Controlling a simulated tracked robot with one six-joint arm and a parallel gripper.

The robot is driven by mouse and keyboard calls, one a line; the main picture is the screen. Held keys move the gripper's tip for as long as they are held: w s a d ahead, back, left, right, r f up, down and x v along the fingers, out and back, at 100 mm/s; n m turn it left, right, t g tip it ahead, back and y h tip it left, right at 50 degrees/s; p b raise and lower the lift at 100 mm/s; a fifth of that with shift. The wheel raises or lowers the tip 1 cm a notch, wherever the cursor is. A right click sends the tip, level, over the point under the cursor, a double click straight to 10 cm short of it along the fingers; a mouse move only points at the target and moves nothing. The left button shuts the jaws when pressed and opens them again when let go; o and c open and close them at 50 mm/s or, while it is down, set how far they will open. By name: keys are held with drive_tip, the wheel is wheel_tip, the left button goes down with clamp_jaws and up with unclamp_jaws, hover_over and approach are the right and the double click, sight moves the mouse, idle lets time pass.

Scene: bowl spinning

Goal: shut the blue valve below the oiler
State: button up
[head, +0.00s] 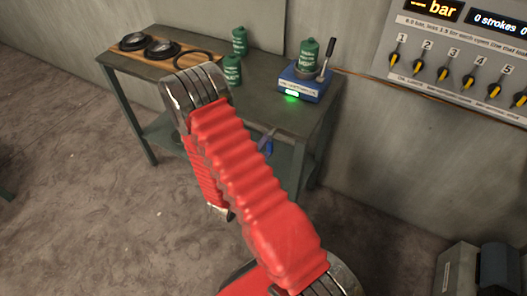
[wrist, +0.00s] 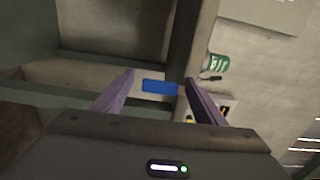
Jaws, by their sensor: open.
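The blue valve handle (head: 268,146) shows in the head view just below the front edge of the table, partly behind my red arm. In the wrist view the blue handle (wrist: 160,86) lies crosswise between the tips of my gripper (wrist: 158,79). My gripper is open, with one finger on each side of the handle; I cannot tell whether either touches it. In the head view my gripper is mostly hidden behind the arm. The oiler is probably the green can (head: 308,54) on a blue base (head: 304,85) with a lever and a lit green display.
The dark table (head: 284,118) stands against the wall. Two more green cans (head: 239,40) and a wooden board (head: 125,53) with round black parts are on it. A panel (head: 455,50) with several yellow-pointer knobs is on the wall at right.

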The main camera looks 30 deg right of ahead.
drive_tip(key=v, duration=1.3)
drive_tip(key=shift+s+a, duration=0.2)
drive_tip(key=shift+a, duration=0.15)
drive_tip(key=shift+f, duration=0.1)
idle(0.5)
